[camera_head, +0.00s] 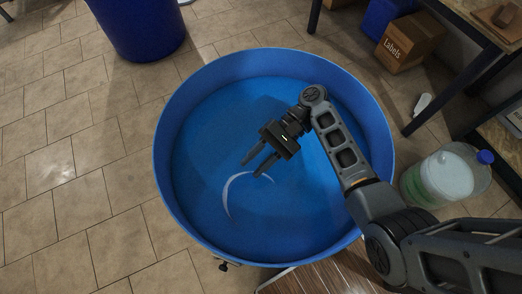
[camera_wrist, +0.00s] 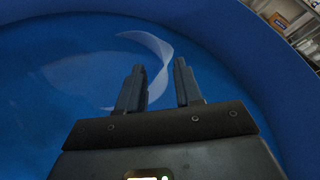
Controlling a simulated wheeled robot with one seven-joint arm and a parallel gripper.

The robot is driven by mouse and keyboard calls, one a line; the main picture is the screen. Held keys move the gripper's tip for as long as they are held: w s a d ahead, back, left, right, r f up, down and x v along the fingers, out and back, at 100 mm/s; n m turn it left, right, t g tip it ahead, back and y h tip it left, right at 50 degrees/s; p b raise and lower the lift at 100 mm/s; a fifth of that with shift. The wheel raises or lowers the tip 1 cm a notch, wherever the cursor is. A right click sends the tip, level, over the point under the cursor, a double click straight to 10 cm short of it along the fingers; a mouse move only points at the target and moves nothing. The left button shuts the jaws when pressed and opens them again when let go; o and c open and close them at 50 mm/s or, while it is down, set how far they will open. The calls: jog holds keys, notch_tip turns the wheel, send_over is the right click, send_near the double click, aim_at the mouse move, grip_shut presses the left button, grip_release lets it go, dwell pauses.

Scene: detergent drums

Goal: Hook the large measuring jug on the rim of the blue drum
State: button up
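The large blue drum (camera_head: 374,112) stands open in the middle of the head view, and its curved wall (camera_wrist: 245,55) fills much of the wrist view. Inside it a pale, see-through curved edge (camera_head: 227,195) shows against the blue; it looks like part of the measuring jug, but its full shape and handle cannot be made out. The pale piece also shows in the wrist view (camera_wrist: 160,46), just beyond my fingertips. My gripper (camera_head: 250,168) reaches down inside the drum's rim. Its two fingers are apart, with nothing visibly held between them; contact with the pale piece cannot be told.
A darker blue drum (camera_head: 146,30) stands at the top left. A clear container with green liquid (camera_head: 425,185) stands right of the drum. A cardboard box marked Labels (camera_head: 407,42) and a dark table frame are at the upper right. The tiled floor at left is clear.

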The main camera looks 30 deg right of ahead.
aim_at(229, 189)
jog(key=shift+p+x, duration=0.35)
jog(key=shift+x, duration=3.05)
grip_shut()
jog(key=c, duration=0.5)
grip_release()
jog(key=shift+c, duration=0.2)
grip_shut()
